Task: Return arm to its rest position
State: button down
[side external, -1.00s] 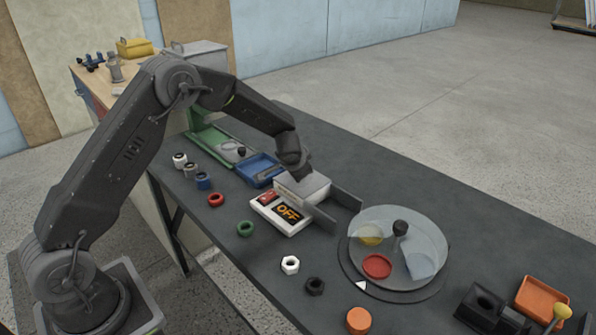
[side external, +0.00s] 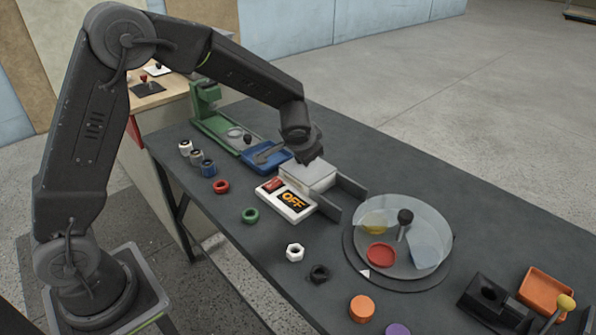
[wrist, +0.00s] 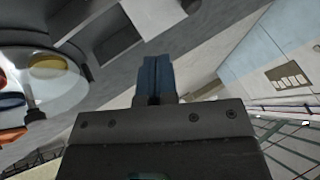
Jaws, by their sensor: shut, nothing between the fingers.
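My gripper (side external: 309,158) hangs above the light grey box (side external: 310,176) near the middle of the bench in the side view. In the wrist view my gripper's blue fingers (wrist: 154,72) are together with nothing between them. The arm is bent at a high elbow and reaches out over the bench. Whether the fingertips touch the box cannot be told.
A white panel reading OFF (side external: 286,199) with a red button is beside the box. A round turntable with a clear cover (side external: 405,238) stands to its right. A blue tray (side external: 266,157) and green fixture (side external: 212,122) lie behind. Nuts and rings line the front edge.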

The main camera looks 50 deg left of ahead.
jog(key=s+r+n, duration=0.1)
jog(key=s+r, duration=0.6)
jog(key=r, duration=0.1)
jog(key=s+d+r+h, duration=0.1)
jog(key=s+r, duration=0.1)
jog(key=s, duration=0.5)
jog(key=s+d+r+h, duration=0.1)
jog(key=s+d+h, duration=0.1)
jog(key=s, duration=0.6)
jog(key=s+d+r+h, duration=0.1)
jog(key=s+d+r, duration=0.1)
jog(key=s, duration=0.6)
jog(key=shift+s+d+r+n, duration=0.2)
jog(key=shift+d+r+n, duration=0.05)
jog(key=shift+r+n, duration=0.05)
